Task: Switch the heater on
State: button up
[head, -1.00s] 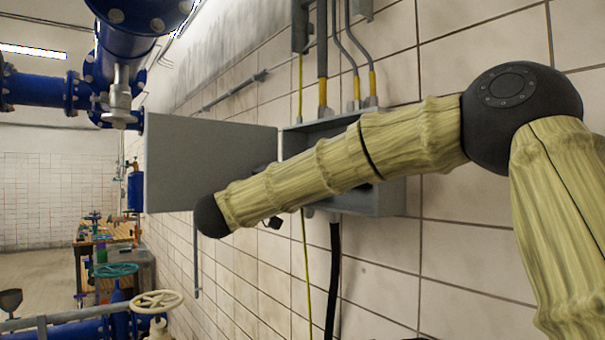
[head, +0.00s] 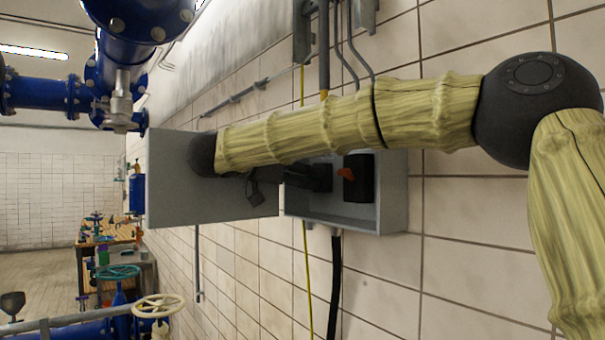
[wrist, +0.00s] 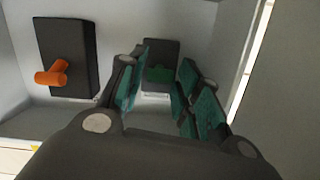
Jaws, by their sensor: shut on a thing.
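An open grey wall box (head: 395,195) holds two dark switch blocks. One dark block (head: 362,188) has an orange handle (head: 346,174); it also shows at the left in the wrist view (wrist: 70,62). The other dark block (wrist: 160,52), with a green handle (wrist: 158,75), lies straight ahead between my fingers in the wrist view. My gripper (wrist: 160,82) has reached into the box from its door side, its green-padded fingers on either side of the green handle and shut on it. Finger contact is hard to see. No label shows which switch is the heater's.
The box's grey door (head: 180,205) stands open at the left, behind my wrist. Cables run above and below the box. Blue pipes (head: 40,93) and a cream valve wheel (head: 158,306) are farther left. The tiled wall (head: 470,260) right of the box is bare.

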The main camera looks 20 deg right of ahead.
jog(key=shift+d+y, duration=0.1)
jog(key=shift+y, duration=0.3)
jog(key=o, duration=0.9)
jog(key=shift+o, duration=0.6)
jog(key=shift+s+d, duration=0.15)
jog(key=shift+r, duration=0.1)
jog(key=shift+a, duration=0.3)
jog(key=v, duration=1.1)
jog(key=shift+a+r, duration=0.2)
jog(key=shift+a, duration=0.05)
jog(key=shift+s, duration=0.1)
